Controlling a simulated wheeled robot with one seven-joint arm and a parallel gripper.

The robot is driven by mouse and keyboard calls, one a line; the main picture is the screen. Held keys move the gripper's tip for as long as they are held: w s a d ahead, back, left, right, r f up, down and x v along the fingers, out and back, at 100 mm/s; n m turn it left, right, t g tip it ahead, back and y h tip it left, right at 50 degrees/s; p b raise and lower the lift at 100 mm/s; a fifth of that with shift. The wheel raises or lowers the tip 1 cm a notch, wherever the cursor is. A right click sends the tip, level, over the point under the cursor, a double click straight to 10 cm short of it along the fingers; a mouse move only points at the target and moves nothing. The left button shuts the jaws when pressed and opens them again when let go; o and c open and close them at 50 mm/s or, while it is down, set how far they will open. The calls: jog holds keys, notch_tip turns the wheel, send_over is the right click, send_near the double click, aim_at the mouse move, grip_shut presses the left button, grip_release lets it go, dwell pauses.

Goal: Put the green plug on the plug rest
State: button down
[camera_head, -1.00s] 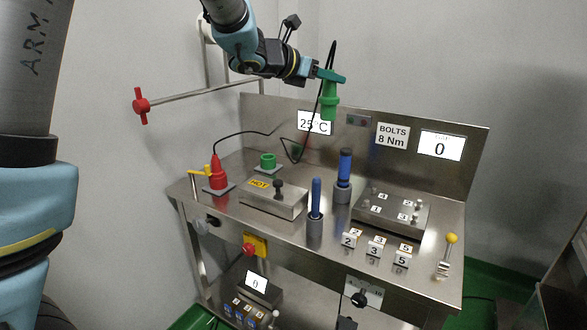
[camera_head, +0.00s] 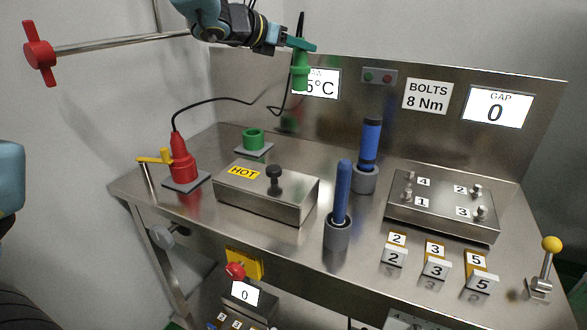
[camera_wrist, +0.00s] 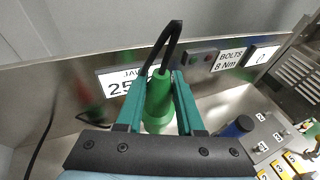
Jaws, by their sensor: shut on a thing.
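The green plug (camera_head: 299,72) hangs from my gripper (camera_head: 299,44), high above the back of the steel bench. A black cable leaves its top. In the wrist view the plug (camera_wrist: 159,98) stands between the two teal fingers of my gripper (camera_wrist: 158,88), which are shut on it. A green ring-shaped socket on a grey square plate (camera_head: 252,139) stands at the back left of the bench, below and left of the plug. It looks empty. I cannot tell for sure whether it is the plug rest. The plug is well apart from it.
A red plug (camera_head: 181,160) stands on a plate at the left, its black cable looping behind. A HOT steel box (camera_head: 266,192) with a black knob lies in front. Two blue-handled tools (camera_head: 342,190) (camera_head: 369,145) stand in holders. A bolt plate (camera_head: 444,207) is right. A yellow-knobbed lever (camera_head: 548,262) stands far right.

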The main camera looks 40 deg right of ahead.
aim_at(298, 86)
jog(key=f+b, duration=0.2)
jog(key=f, duration=0.1)
jog(key=f+b, duration=0.3)
jog(key=w+f+b, duration=0.1)
jog(key=f+b, duration=0.2)
jog(key=shift+d+f, duration=0.15)
jog(key=shift+f, duration=0.25)
notch_tip(298, 86, down, 10)
jog(key=shift+b, duration=0.3)
jog(key=shift+f, duration=0.15)
jog(key=c, duration=0.5)
grip_release()
jog(key=b+v, duration=0.1)
jog(key=v, duration=1.1)
